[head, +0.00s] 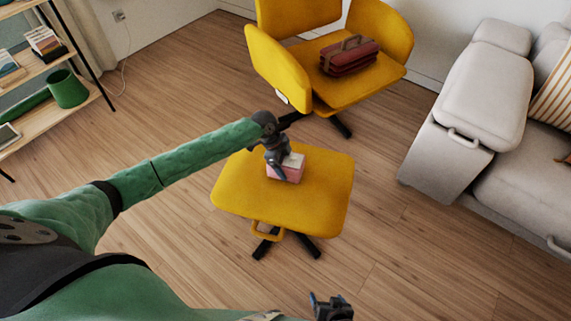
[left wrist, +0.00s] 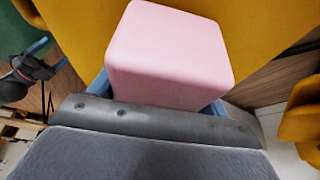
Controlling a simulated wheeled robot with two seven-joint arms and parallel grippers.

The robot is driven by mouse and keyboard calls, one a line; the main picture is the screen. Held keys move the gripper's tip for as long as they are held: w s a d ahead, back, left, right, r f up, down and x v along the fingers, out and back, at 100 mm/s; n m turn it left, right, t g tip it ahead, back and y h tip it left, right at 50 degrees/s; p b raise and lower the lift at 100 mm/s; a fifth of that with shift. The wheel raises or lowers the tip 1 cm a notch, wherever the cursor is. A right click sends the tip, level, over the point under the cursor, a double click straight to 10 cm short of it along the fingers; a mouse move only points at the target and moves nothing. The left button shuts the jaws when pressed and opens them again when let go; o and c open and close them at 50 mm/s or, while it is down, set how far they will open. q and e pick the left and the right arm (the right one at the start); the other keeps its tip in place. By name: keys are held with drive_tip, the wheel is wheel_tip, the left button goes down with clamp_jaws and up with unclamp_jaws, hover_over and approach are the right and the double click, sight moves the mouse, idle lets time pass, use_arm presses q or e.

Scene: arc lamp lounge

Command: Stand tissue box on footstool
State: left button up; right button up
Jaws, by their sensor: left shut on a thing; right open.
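My left gripper (head: 283,165) is shut on the box from above and behind. In the left wrist view the pink box (left wrist: 170,55) sits between the blue-edged fingers, with yellow cushion (left wrist: 260,25) behind it. The box looks upright, at or just above the cushion; I cannot tell whether its base touches. My right gripper (head: 330,303) is open and empty at the bottom edge of the head view.
A yellow chair (head: 280,75) holding a dark red bag (head: 348,57) stands just behind the footstool. A grey sofa (head: 465,110) is at the right. A shelf (head: 45,95) with a green pot (head: 67,89) stands at the left. Wooden floor is clear around the footstool's front.

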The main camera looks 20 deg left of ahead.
use_arm(q)
drive_tip(key=o, duration=1.2)
drive_tip(key=p+v, duration=0.1)
drive_tip(key=v, duration=1.1)
drive_tip(key=shift+r, duration=0.15)
drive_tip(key=shift+n, duration=0.3)
